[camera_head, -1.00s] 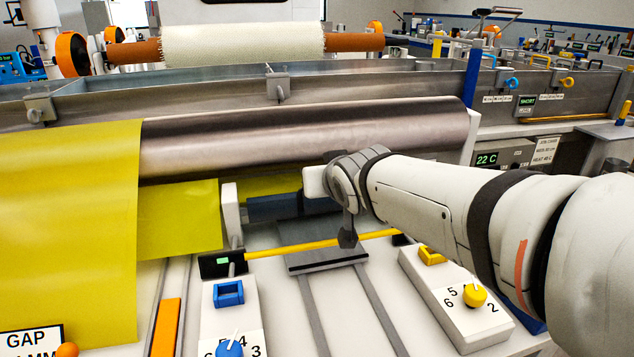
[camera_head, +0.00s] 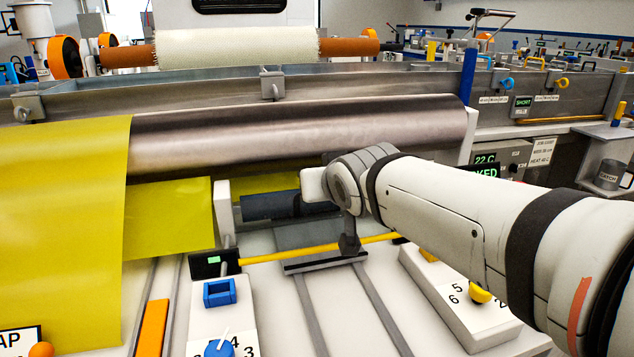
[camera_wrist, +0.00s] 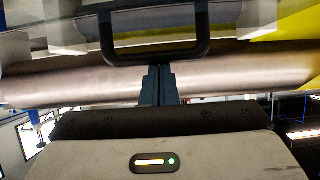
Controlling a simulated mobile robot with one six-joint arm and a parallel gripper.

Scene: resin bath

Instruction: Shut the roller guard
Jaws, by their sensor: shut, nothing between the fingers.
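The roller guard appears to be the grey, see-through panel (camera_head: 303,234) with a dark front edge, low in front of the steel roller; I cannot tell how far it is open. In the wrist view a black U-shaped handle (camera_wrist: 155,54) crosses just beyond my fingertips. My gripper (camera_wrist: 160,70) is shut and empty, its fingers together close to the handle's bar; I cannot tell whether they touch. In the head view my gripper (camera_head: 349,244) hangs by the yellow bar (camera_head: 290,252), over the panel's right part, and hides some of it.
The steel roller (camera_head: 300,132) lies behind my wrist, with yellow sheet (camera_head: 65,230) at left. Control blocks with a blue knob (camera_head: 219,349) and a yellow knob (camera_head: 479,293) flank two rails. A green-lettered display (camera_head: 487,171) is partly hidden by my arm.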

